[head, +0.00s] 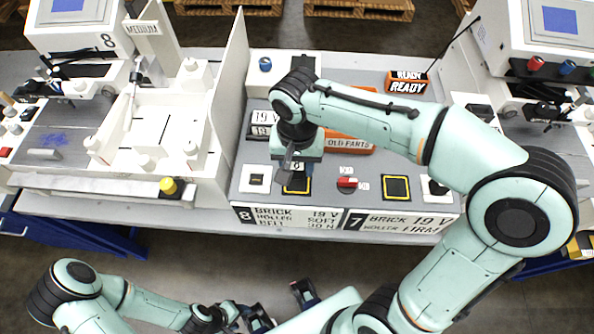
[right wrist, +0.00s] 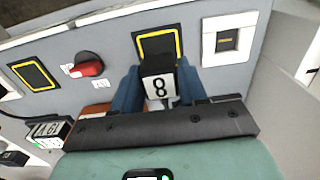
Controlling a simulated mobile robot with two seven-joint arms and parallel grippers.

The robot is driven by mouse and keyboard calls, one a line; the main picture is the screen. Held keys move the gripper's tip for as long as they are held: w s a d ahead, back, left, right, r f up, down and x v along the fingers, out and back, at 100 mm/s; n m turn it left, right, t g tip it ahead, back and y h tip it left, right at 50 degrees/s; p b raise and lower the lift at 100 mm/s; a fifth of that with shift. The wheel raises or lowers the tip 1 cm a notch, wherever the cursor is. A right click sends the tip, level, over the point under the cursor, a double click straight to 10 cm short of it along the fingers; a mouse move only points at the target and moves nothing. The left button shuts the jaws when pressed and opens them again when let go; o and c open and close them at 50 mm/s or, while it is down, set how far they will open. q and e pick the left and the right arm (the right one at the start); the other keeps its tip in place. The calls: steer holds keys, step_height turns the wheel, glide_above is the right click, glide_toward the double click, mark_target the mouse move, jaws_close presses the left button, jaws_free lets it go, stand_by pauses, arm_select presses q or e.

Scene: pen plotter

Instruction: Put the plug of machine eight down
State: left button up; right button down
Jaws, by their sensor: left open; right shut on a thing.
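My right gripper (head: 289,168) is shut on a dark plug (right wrist: 160,84) with a white label reading 8, between its blue fingers in the right wrist view. The plug is over or at the near edge of a black pad with a yellow border (right wrist: 158,45), which also shows in the head view (head: 297,184). I cannot tell whether the plug touches the panel. A white square socket (right wrist: 228,38) with a dark slot is beside this pad, to its left in the head view (head: 256,179). My left gripper (head: 258,318) is open and empty at the bottom of the head view, away from the panel.
A red switch (head: 347,183) and a second yellow-bordered pad (head: 397,187) lie to the right on the panel. An orange OLD PARTS bin (head: 348,146) is behind the switch. Machine 8 (head: 80,30) stands at left behind a white divider (head: 232,85); another machine (head: 545,35) is at right.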

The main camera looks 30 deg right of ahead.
mark_target(297, 173)
steer(key=shift+f, duration=1.55)
steer(key=shift+f+b, duration=0.15)
steer(key=shift+b, duration=0.15)
steer(key=c, duration=0.6)
jaws_free()
steer(key=shift+r, duration=0.3)
step_height(297, 173, up, 12)
steer(key=shift+f+p, duration=0.1)
steer(key=shift+p, duration=1.1)
